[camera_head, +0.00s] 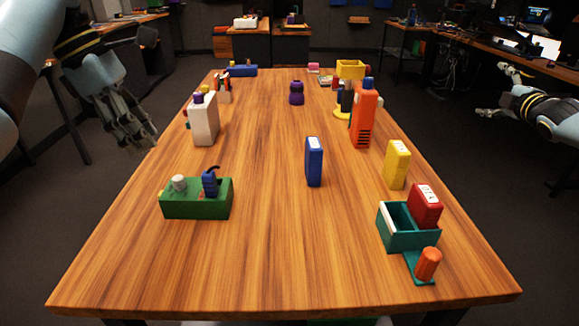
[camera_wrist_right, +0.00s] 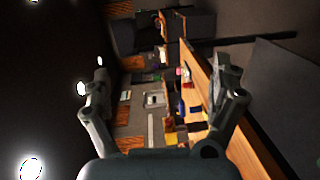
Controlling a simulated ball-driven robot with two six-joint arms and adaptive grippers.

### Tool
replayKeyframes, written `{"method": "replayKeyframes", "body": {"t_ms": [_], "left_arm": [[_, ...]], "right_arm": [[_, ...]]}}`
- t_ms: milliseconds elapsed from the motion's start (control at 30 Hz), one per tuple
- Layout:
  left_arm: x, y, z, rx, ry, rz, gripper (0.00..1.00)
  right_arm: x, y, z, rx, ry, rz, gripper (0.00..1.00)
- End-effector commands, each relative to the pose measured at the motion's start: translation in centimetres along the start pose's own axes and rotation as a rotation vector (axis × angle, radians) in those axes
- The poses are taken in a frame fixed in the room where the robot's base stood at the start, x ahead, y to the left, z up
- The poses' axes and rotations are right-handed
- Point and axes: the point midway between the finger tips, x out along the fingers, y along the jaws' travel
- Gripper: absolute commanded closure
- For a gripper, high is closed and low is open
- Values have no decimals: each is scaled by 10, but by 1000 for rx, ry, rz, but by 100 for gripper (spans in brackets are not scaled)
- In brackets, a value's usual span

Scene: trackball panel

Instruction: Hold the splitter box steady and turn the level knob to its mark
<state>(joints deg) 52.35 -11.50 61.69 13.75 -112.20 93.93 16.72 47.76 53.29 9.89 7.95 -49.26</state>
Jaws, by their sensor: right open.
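The green splitter box (camera_head: 197,204) sits on the near left part of the wooden table. A pale grey knob (camera_head: 179,183) stands on its top left, and a dark blue plug-like piece (camera_head: 210,182) stands on its top right. The knob's mark is too small to make out. My left gripper (camera_head: 140,138) hangs beyond the table's left edge, apart from the box; its finger opening is unclear from this side. My right gripper (camera_head: 493,91) is off the table's right side, open and empty. Its spread fingers also show in the right wrist view (camera_wrist_right: 161,78).
The wooden table (camera_head: 270,265) is clear at the front middle. A white bottle (camera_head: 204,120) stands behind the box. A blue box (camera_head: 314,162) stands mid-table. An orange box (camera_head: 363,116), a yellow box (camera_head: 397,165) and a teal caddy (camera_head: 405,240) with a red box line the right side.

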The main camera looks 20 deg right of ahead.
Motion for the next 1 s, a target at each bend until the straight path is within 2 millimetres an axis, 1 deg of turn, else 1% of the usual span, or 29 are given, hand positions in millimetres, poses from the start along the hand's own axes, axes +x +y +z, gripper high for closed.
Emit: {"method": "replayKeyframes", "body": {"t_ms": [33, 67, 100, 167, 200, 267, 300, 333, 367, 400, 433, 467, 500, 567, 600, 633, 667, 700, 767, 800, 867, 900, 967, 1000], "left_arm": [[0, 0, 0, 0, 0, 0, 62], [0, 0, 0, 0, 0, 0, 62], [0, 0, 0, 0, 0, 0, 62], [0, 0, 0, 0, 0, 0, 62], [0, 0, 0, 0, 0, 0, 62], [0, 0, 0, 0, 0, 0, 62], [0, 0, 0, 0, 0, 0, 62], [0, 0, 0, 0, 0, 0, 62], [0, 0, 0, 0, 0, 0, 62], [0, 0, 0, 0, 0, 0, 62], [0, 0, 0, 0, 0, 0, 62], [0, 0, 0, 0, 0, 0, 62], [0, 0, 0, 0, 0, 0, 62], [0, 0, 0, 0, 0, 0, 62], [0, 0, 0, 0, 0, 0, 62], [0, 0, 0, 0, 0, 0, 62], [0, 0, 0, 0, 0, 0, 62], [0, 0, 0, 0, 0, 0, 62], [0, 0, 0, 0, 0, 0, 62], [0, 0, 0, 0, 0, 0, 62], [0, 0, 0, 0, 0, 0, 62], [0, 0, 0, 0, 0, 0, 62], [0, 0, 0, 0, 0, 0, 62], [0, 0, 0, 0, 0, 0, 62]], "right_arm": [[6, 36, 3, -42, 9, 53, 6], [9, 56, 3, -67, 14, 82, 6], [12, 82, 4, -101, 21, 121, 6], [14, 120, 6, -151, 28, 178, 6], [15, 145, 7, -183, 31, 216, 6], [14, 180, 8, -230, 34, 269, 6], [12, 202, 8, -262, 36, 304, 6], [11, 219, 8, -286, 37, 330, 6], [9, 235, 6, -313, 39, 358, 6], [6, 256, 3, -351, 43, 394, 6], [4, 270, -6, -392, 58, 429, 6], [2, 273, -21, -442, 84, 460, 6], [2, 262, -45, -496, 127, 482, 6], [1, 243, -75, -557, 184, 503, 6], [-1, 232, -95, -598, 223, 519, 6], [-2, 223, -110, -627, 253, 532, 6], [-5, 213, -126, -657, 284, 545, 6], [-8, 201, -148, -696, 327, 564, 6], [-16, 181, -180, -754, 395, 594, 6], [-22, 168, -202, -793, 441, 614, 6], [-32, 147, -234, -852, 511, 646, 6], [-40, 134, -256, -890, 559, 669, 6], [-53, 113, -286, -946, 630, 702, 6], [-63, 99, -307, -982, 678, 724, 6]]}}
